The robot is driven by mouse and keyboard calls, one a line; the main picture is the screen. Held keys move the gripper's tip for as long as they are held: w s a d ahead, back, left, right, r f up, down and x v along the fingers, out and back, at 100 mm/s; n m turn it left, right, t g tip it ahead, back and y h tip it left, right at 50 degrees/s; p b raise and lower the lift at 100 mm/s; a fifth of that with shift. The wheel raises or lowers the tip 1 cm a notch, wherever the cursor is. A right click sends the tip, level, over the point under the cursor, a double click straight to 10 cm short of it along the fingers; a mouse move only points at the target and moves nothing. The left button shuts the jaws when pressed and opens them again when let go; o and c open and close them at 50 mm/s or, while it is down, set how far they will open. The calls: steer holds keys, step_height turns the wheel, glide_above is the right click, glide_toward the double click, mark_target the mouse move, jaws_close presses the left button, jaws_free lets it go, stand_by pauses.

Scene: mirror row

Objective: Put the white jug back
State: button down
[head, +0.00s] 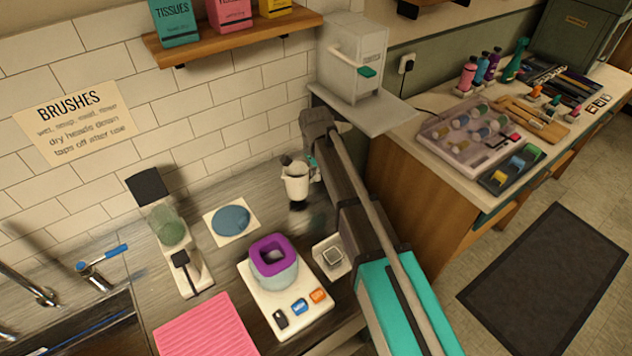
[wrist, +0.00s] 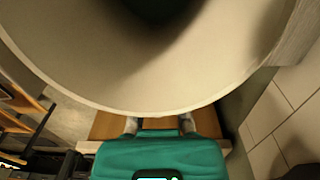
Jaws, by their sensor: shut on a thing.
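The white jug (head: 297,183) is at the back of the counter in the head view, near its right end. A dark patch shows just under it; I cannot tell whether the jug touches the counter. In the wrist view the jug's pale round rim and dark inside (wrist: 150,60) fill the upper part. My gripper (head: 314,168) is at the jug's right side, partly hidden by my arm. Its teal body and fingertips (wrist: 158,124) show below the rim in the wrist view. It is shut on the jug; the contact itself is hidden.
A blue disc on a white square (head: 208,235) lies left of the jug. A white base (head: 283,315) with a purple-rimmed pot (head: 262,268) stands in front. A green-jar device (head: 196,275) and sink (head: 95,335) are further left. A shelf with a grey box (head: 345,90) is behind right.

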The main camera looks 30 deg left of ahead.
steer(key=shift+f+b, duration=0.95)
steer(key=shift+f, duration=0.35)
steer(key=shift+f, duration=0.1)
steer(key=c, duration=0.7)
jaws_free()
steer(key=shift+s+r, duration=0.1)
steer(key=shift+r, duration=0.1)
step_height(320, 180, up, 12)
steer(key=p, duration=1.2)
steer(key=shift+a, duration=0.1)
